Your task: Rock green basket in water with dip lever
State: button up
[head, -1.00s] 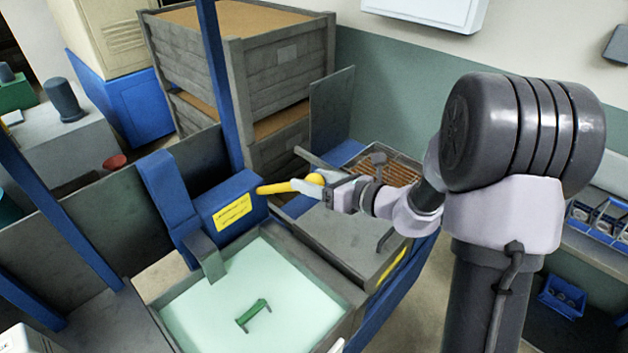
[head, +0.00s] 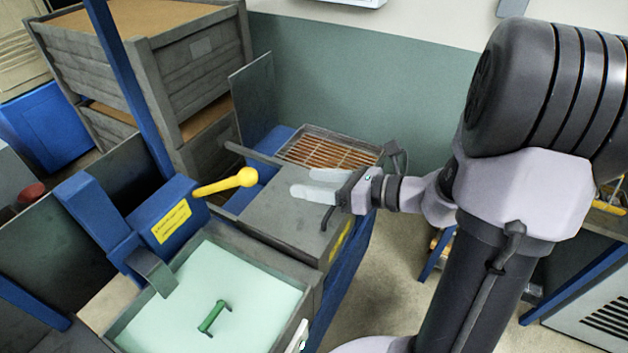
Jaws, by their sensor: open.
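The yellow dip lever (head: 226,183) sticks out to the right from a blue housing with a yellow label (head: 171,221). It ends in a round knob. My gripper (head: 302,184) is open and empty to the right of the knob, apart from it, with its pale fingers pointing left. The green basket's handle (head: 214,317) shows in the pale green water of the tank (head: 250,257). The rest of the basket is hidden in the water. A grey bracket (head: 153,272) reaches from the housing over the tank's edge.
A grey covered box (head: 285,215) lies below and behind my gripper. Beyond it is a tray with a brown slatted grid (head: 328,150). A blue post (head: 133,85) and grey wooden crates (head: 186,65) stand behind the lever. Open floor lies to the right.

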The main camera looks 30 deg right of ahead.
notch_tip(320, 180, down, 6)
jog(key=a+t+b, duration=0.3)
jog(key=b, duration=0.6)
jog(key=shift+m, duration=0.5)
jog(key=x, duration=0.6)
jog(key=r+x, duration=0.1)
jog(key=x, duration=1)
jog(key=shift+w+d+r, duration=0.1)
jog(key=shift+w+r, duration=0.3)
jog(key=shift+w, duration=0.1)
grip_shut()
